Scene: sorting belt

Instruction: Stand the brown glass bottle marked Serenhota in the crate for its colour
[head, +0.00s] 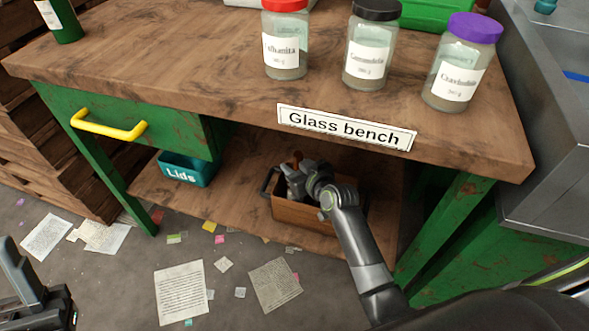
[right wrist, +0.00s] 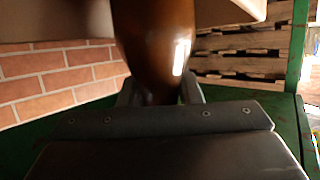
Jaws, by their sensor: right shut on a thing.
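My right gripper (head: 296,178) is at the brown crate (head: 300,213) on the shelf under the bench. It is shut on a brown glass bottle (right wrist: 155,45), which stands between the fingers in the right wrist view. In the head view only a small brown part of the bottle (head: 297,158) shows above the gripper. No marking on it can be read. My arm hides part of the crate, and I cannot tell whether the bottle touches its floor. My left gripper (head: 38,295) is at the lower left, over the floor, partly cut off.
The bench top (head: 190,60) overhangs the shelf, with a "Glass bench" sign (head: 345,127) on its front edge. Three lidded jars and a green bottle (head: 58,18) stand on top. A teal Lids bin (head: 187,169) is left of the crate. Papers litter the floor.

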